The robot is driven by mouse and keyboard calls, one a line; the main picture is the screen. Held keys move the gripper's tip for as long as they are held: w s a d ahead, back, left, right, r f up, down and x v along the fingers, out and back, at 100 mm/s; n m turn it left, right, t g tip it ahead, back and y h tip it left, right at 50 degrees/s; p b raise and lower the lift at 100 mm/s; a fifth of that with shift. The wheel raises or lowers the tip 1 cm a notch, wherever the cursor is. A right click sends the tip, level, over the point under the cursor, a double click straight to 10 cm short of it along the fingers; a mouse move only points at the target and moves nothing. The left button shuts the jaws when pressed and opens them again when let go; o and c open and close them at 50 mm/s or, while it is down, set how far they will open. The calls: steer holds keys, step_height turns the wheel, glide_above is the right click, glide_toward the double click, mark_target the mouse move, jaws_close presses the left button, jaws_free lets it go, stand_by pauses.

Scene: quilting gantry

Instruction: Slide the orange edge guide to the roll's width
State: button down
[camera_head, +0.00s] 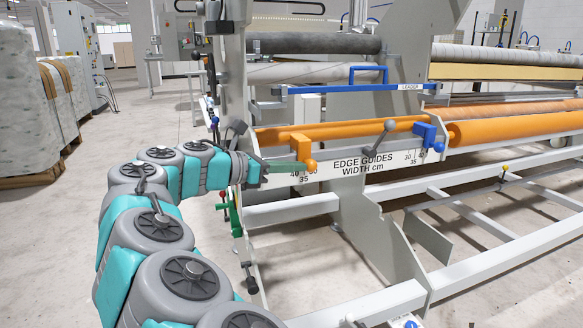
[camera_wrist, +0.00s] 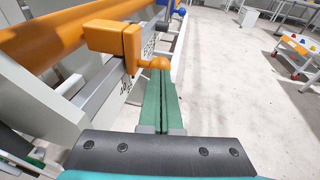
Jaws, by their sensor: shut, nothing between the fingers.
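The orange edge guide (camera_head: 301,147) is a block with a round knob, on the rail at the left part of the scale plate (camera_head: 345,172). The plate reads "EDGE GUIDES WIDTH cm", with numbers such as 40 and 35 below the guide. My gripper (camera_head: 303,167) has its green fingers shut and empty, with the tips at the guide's knob. In the wrist view the guide (camera_wrist: 112,36) is ahead and left of the fingers (camera_wrist: 166,82). The orange roll (camera_head: 350,130) runs behind the rail.
A blue edge guide (camera_head: 430,134) sits at the rail's right part, near 30. A grey ball-ended lever (camera_head: 381,137) stands between the two guides. A blue bar marked "LEADER" (camera_head: 350,89) is above. White frame beams (camera_head: 480,190) extend right. Open floor (camera_wrist: 235,75) shows in the wrist view.

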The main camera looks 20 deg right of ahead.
steer(key=d+p, duration=0.1)
steer(key=p, duration=0.1)
steer(key=shift+w+d+f+p, duration=0.1)
steer(key=shift+d+p, duration=0.1)
steer(key=shift+p, duration=0.1)
